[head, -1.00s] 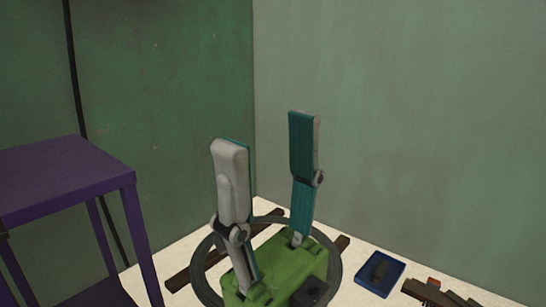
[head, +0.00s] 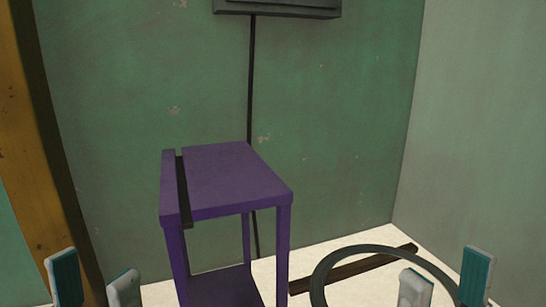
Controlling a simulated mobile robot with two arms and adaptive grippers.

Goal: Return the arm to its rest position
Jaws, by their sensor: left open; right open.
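My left gripper (head: 94,280) shows at the bottom left corner. Only its two grey and teal fingertips are visible, spread apart with nothing between them. My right gripper (head: 446,279) shows at the bottom right, also as two separated fingertips with nothing held. Its left finger overlaps the view of a dark ring (head: 352,250). The arms and the palms of both grippers are below the picture's edge.
A purple table (head: 235,175) with a dark strip (head: 182,190) along its top stands between the grippers. A dark bar (head: 335,272) lies on the pale floor by the ring. A yellow post (head: 30,130) is at left; a dark box (head: 278,8) hangs on the green wall.

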